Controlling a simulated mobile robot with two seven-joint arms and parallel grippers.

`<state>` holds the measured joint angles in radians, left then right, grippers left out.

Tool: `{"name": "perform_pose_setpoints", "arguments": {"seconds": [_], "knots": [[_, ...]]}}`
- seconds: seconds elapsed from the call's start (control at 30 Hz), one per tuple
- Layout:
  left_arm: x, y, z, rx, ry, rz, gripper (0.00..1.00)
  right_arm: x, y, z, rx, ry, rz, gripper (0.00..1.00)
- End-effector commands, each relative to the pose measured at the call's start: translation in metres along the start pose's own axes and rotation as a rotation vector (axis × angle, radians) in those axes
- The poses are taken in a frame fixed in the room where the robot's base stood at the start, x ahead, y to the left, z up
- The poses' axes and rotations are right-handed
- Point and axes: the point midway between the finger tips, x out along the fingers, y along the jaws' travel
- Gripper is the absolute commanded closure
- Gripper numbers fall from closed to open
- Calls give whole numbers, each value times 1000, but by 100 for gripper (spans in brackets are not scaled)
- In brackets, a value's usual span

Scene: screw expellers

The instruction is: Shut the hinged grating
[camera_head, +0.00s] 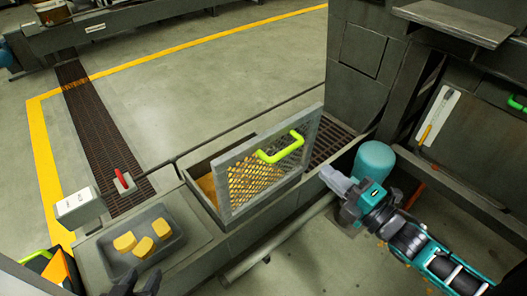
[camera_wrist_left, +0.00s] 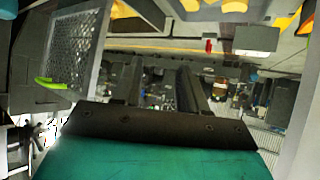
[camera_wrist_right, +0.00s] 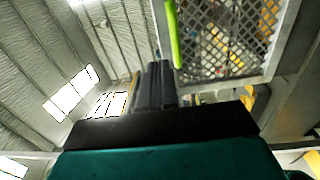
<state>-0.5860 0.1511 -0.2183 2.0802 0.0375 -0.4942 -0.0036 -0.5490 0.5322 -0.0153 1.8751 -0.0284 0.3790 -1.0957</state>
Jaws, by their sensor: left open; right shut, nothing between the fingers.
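The hinged grating (camera_head: 262,182) is a grey mesh panel in a frame. It stands raised and open, tilted along the edge of a trough (camera_head: 192,172) holding yellow material. Its bright green handle (camera_head: 285,150) is on the side facing me. My right gripper (camera_head: 330,177) is shut and empty, right of the grating and below the handle. In the right wrist view its fingertips (camera_wrist_right: 158,66) appear beside the handle (camera_wrist_right: 173,35); I cannot tell whether they touch. My left gripper (camera_head: 134,284) is open and empty at the bottom edge. The grating (camera_wrist_left: 75,45) also shows in the left wrist view.
A dark tray (camera_head: 98,266) with yellow blocks (camera_head: 145,246) lies left of the trough, near my left gripper. A red lever (camera_head: 124,181) and a white box (camera_head: 78,207) stand behind it. A dark machine (camera_head: 360,60) rises at the back right. A floor grate runs behind.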

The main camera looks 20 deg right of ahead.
Motion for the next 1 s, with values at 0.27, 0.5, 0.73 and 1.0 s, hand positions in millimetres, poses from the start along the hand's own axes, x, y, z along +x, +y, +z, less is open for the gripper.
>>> {"name": "perform_pose_setpoints", "arguments": {"seconds": [0.27,0.5,0.73,1.0], "knots": [[3,1,2,1,1,5,57,32,1,1,-13,3,10,100],[7,3,6,-2,3,11,57,76,1,1,-12,3,9,100],[12,7,13,-13,-7,18,57,113,0,0,-10,2,7,100],[13,10,10,-14,1,26,57,137,1,0,-9,2,5,100]]}}
